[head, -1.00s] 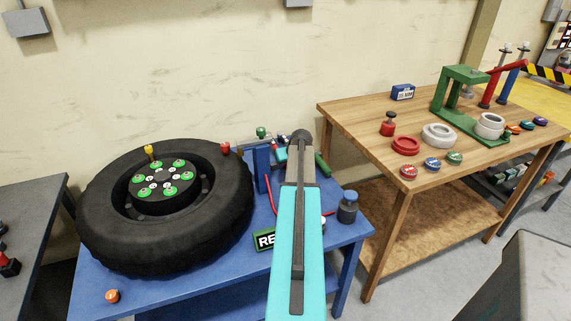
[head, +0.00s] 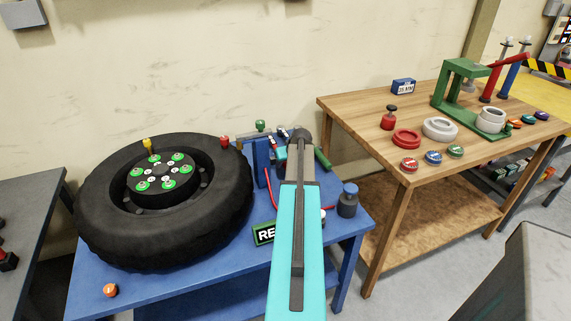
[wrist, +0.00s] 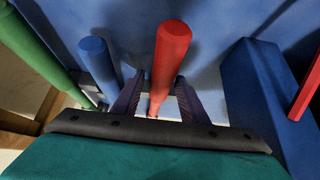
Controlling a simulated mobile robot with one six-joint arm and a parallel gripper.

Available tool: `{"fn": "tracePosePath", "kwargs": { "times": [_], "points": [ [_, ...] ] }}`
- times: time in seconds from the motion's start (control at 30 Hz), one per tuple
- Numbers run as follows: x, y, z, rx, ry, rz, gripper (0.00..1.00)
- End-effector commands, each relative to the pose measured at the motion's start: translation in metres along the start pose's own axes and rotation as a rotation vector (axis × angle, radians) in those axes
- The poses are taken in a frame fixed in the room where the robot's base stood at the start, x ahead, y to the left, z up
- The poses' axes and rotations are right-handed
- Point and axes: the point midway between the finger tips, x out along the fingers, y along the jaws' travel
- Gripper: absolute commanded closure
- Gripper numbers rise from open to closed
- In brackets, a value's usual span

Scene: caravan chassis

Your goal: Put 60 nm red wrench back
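A red handle (wrist: 172,50) stands in the middle of the wrist view, its rounded end toward the top of the picture. My gripper (wrist: 161,82) has one dark finger on each side of it, with a pale gap showing beside the handle, so the fingers look open around it. The lower end of the handle is hidden by the gripper body. No 60 nm marking is readable. In the head view my teal arm (head: 297,250) reaches over the blue table (head: 180,285) and covers my gripper and most of the tool area.
A blue handle (wrist: 97,62) and a green handle (wrist: 35,45) stand left of the red one. A blue block (wrist: 255,95) is close on the right. A tyre (head: 100,230) fills the table's left. A wooden bench (head: 350,112) with a green press (head: 447,90) is at right.

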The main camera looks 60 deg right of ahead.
Motion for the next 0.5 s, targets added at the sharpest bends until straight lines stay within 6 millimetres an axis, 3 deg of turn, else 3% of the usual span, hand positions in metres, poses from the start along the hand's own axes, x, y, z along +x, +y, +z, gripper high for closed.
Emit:
{"fn": "tracePosePath", "kwargs": {
  "times": [0.5],
  "points": [
    [-0.0059, -0.0013, 0.0018, -0.001, -0.003, -0.001, 0.55]
  ]
}}
